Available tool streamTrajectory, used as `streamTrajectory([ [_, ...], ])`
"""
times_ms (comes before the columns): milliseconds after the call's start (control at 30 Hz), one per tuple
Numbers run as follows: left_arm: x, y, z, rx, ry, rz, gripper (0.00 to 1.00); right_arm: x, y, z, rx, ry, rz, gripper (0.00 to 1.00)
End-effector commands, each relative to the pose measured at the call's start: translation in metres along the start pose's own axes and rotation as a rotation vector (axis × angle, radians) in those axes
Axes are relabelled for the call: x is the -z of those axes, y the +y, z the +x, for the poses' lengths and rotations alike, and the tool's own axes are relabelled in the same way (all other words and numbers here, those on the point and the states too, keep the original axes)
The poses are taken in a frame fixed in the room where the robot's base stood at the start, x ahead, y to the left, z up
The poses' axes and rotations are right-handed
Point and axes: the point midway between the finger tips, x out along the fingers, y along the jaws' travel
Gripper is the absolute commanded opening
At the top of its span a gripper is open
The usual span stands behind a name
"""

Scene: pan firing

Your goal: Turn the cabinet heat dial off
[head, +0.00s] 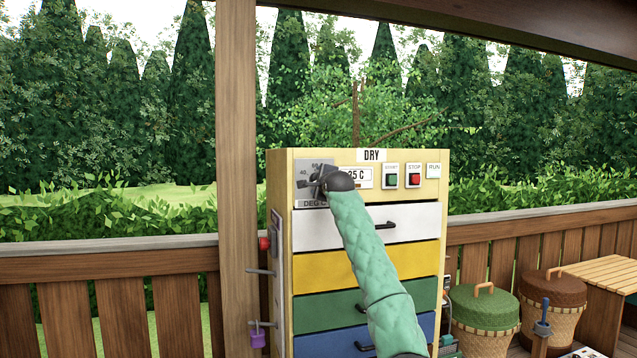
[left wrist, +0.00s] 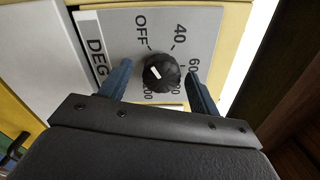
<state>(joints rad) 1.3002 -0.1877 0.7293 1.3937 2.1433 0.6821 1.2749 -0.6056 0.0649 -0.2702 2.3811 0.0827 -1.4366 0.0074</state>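The heat dial is a black round knob (left wrist: 161,73) with a short white mark, on a grey plate (left wrist: 100,22) printed OFF, 40, 60 and higher numbers. The white mark slants toward the upper left of the left wrist view, on the OFF side; its exact setting is hard to tell. My left gripper (left wrist: 159,70) is open, one blue finger on each side of the knob, with visible gaps. In the head view my left gripper (head: 325,182) covers the knob on the cabinet (head: 281,168). My right gripper is not in view.
Right of the dial are a display (head: 363,177), a green START button (head: 391,181), a red STOP button (head: 414,179) and a RUN panel (head: 433,171). Coloured drawers (head: 315,272) lie below. A wooden post (head: 237,130) stands close on the left.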

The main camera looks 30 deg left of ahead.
Motion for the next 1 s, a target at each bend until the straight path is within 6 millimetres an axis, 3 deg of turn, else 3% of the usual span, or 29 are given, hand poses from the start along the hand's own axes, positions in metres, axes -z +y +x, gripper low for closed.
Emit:
streamTrajectory([
  [267, 0.001, 0.0, -0.007, 0.002, 0.0, -0.001, 0.62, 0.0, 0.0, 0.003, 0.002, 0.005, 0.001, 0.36],
  [700, 0.001, 0.002, -0.068, 0.001, 0.0, -0.001, 0.62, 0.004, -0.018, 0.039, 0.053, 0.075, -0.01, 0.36],
  [1000, 0.0, 0.0, -0.078, 0.0, 0.0, 0.001, 0.62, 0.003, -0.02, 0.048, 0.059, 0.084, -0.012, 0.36],
])
